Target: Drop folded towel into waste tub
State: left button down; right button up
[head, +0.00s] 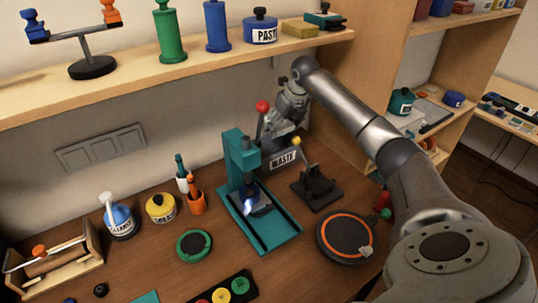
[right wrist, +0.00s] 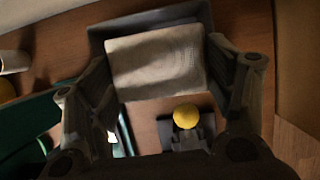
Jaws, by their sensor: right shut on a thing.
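My right gripper (head: 281,122) reaches to the back of the bench and points down over the waste tub (head: 283,159), a grey bin with a WASTE label. In the right wrist view, the folded towel (right wrist: 155,62) is a pale, textured rectangle held between the two fingers of this gripper. The dark grey rim of the tub (right wrist: 100,35) shows behind and around the towel, which covers most of the opening. How high the towel is above the rim is hard to tell. In the head view the towel is not clearly seen. My left gripper is not in view.
A teal microscope stand (head: 243,165) stands just left of the tub. A black stand with a yellow knob (head: 316,187) is in front of it. A round orange-ringed plate (head: 345,236) lies at the front right. A shelf (head: 180,72) with bottles runs above.

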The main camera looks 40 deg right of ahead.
notch_tip(320, 180, down, 6)
jog(key=b, duration=0.4)
jog(key=shift+r, duration=0.2)
jog(key=o, duration=1.1)
jog(key=shift+c, duration=0.2)
jog(key=shift+r, duration=0.1)
jog(key=v, duration=1.2)
